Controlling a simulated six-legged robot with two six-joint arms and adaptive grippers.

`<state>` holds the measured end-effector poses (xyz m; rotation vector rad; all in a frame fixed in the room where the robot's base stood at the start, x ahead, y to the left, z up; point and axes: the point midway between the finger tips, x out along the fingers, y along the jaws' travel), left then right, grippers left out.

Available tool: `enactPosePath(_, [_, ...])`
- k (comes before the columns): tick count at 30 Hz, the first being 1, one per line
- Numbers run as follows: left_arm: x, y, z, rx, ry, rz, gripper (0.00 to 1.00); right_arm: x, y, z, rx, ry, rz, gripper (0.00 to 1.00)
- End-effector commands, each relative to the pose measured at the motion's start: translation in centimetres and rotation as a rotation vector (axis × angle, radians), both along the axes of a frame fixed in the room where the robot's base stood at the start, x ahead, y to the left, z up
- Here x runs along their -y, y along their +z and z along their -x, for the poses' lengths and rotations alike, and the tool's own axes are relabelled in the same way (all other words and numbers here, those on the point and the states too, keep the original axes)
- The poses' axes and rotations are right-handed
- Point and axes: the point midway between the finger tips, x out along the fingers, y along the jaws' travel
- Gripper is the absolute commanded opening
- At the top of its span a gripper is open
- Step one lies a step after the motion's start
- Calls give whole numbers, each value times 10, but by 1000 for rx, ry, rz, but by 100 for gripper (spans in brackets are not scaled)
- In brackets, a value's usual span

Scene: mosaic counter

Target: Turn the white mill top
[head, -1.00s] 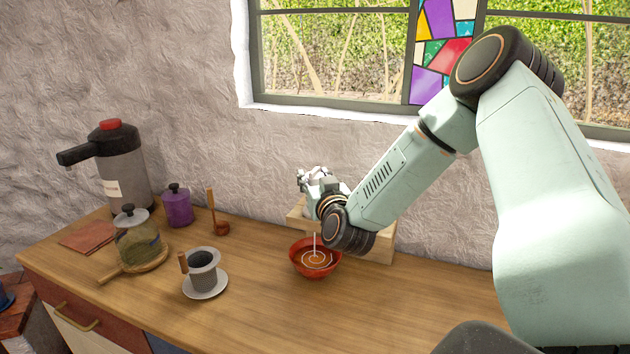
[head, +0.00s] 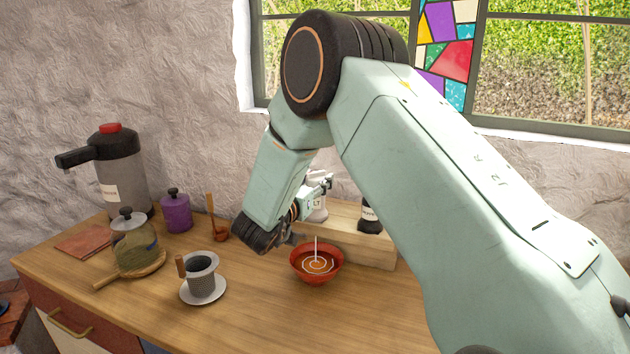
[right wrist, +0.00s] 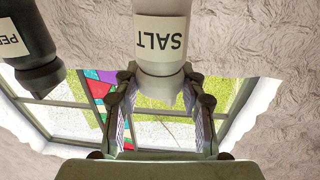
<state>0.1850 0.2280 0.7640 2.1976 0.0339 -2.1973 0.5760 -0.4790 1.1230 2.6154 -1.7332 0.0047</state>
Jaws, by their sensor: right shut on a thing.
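The white mill, labelled SALT in the right wrist view (right wrist: 162,38), stands on the wooden shelf by the wall; it is partly hidden in the head view (head: 318,211). My right gripper (head: 320,184) reaches it from the left and is shut on its white top. In the right wrist view the fingers (right wrist: 162,84) lie on both sides of the pale rounded top, and the mill appears upside down. A dark mill (head: 370,217) stands to the right on the shelf; it also shows in the right wrist view (right wrist: 30,45). My left gripper is not in view.
A red bowl (head: 316,277) stands on the counter in front of the shelf (head: 372,253). A grey cup on a saucer (head: 204,298), a glass teapot (head: 133,245), a purple jar (head: 176,211) and a pump flask (head: 122,175) stand to the left. The front right counter is clear.

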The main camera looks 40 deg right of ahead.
Motion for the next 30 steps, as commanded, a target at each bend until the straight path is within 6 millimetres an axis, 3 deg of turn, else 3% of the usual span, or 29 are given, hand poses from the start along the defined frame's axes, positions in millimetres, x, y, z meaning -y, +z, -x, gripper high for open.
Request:
enactPosePath(15, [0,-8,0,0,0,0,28,0,-3,-1,4,-424,-2,9])
enactPosePath(30, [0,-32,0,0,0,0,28,1,-4,-1,3,-650,0,9])
